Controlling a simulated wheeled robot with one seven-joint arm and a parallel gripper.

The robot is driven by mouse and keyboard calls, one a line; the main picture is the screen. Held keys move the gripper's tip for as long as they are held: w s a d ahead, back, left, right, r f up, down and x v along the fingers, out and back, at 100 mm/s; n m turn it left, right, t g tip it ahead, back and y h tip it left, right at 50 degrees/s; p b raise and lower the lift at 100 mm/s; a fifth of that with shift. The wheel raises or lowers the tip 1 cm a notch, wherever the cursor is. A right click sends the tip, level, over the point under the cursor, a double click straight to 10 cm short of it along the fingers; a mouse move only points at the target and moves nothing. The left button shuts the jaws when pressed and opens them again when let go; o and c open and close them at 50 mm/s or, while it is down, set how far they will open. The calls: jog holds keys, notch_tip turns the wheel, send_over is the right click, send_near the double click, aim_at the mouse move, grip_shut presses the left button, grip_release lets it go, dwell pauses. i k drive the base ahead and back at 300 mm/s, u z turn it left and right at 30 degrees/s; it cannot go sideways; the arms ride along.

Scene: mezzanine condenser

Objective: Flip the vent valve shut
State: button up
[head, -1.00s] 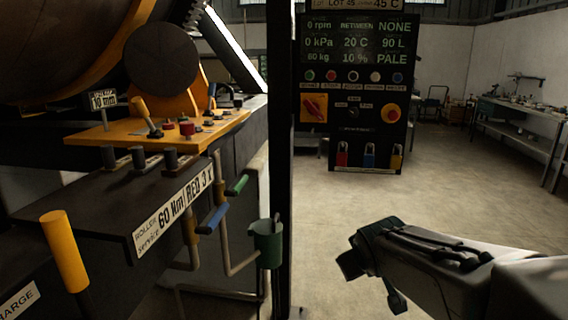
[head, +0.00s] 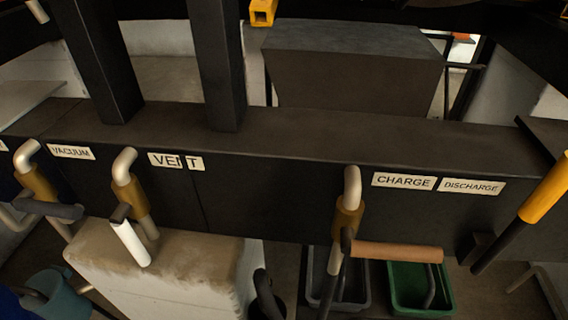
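The vent valve (head: 127,190) is in the head view, left of centre, just left of a label reading VENT (head: 177,161). It has a brass-coloured body on a bent, pale pipe that comes out of the dark panel and runs down. Its white lever (head: 130,243) slants downward and slightly right, in front of the pipe. I cannot tell from this angle whether the valve is open or shut. My gripper is not in view now.
The vacuum valve (head: 36,184) with a dark lever is to the left. A valve with a tan lever (head: 397,252) is by the CHARGE label (head: 403,181). A pale block (head: 165,270) stands below the vent valve. A yellow handle (head: 545,186) juts at right.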

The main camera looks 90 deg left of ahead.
aim_at(118, 220)
jog(key=u, duration=4.65)
jog(key=k, duration=0.65)
jog(key=u, duration=1.05)
jog(key=i, duration=1)
jog(key=z, duration=0.6)
jog(key=i, duration=0.6)
jog(key=z, duration=0.75)
